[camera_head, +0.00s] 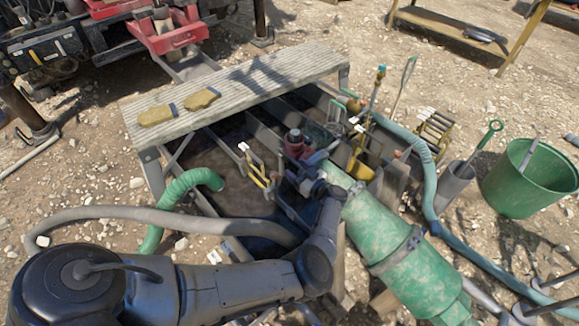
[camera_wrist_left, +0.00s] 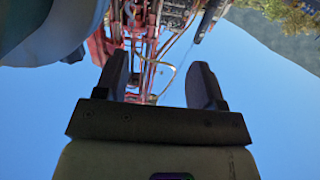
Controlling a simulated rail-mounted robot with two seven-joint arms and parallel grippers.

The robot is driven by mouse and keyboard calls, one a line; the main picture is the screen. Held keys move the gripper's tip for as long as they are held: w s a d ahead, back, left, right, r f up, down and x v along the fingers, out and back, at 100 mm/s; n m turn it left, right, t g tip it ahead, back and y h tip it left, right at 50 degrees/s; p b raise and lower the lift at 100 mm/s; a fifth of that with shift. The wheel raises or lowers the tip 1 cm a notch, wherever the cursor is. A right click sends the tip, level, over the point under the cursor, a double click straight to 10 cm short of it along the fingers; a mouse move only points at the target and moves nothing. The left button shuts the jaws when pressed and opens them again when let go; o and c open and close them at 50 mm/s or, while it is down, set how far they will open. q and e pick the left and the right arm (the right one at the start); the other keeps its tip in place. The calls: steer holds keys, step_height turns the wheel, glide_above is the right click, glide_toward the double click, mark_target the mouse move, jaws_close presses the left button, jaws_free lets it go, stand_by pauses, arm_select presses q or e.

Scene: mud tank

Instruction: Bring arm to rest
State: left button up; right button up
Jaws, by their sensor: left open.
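My left arm (camera_head: 220,285) comes in from the lower left, bends at the elbow and reaches up over the mud tank (camera_head: 235,190). My left gripper (camera_head: 306,178) is above the tank, by a red fitting (camera_head: 296,145) at the end of the green pump body (camera_head: 385,230). I cannot tell whether it touches the fitting. In the left wrist view the gripper (camera_wrist_left: 160,78) is open, its two fingers apart with nothing held between them. My right gripper is in neither view.
A green hose (camera_head: 175,200) and grey hose (camera_head: 150,215) lie left. A green bucket (camera_head: 530,180) stands right. Red machinery (camera_head: 165,30) is behind. Stony ground surrounds the tank.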

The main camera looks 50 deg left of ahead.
arm_select(q)
steer(key=shift+w+d+r, duration=0.15)
steer(key=shift+d+r, duration=0.1)
steer(key=shift+d, duration=0.25)
stand_by(0.3)
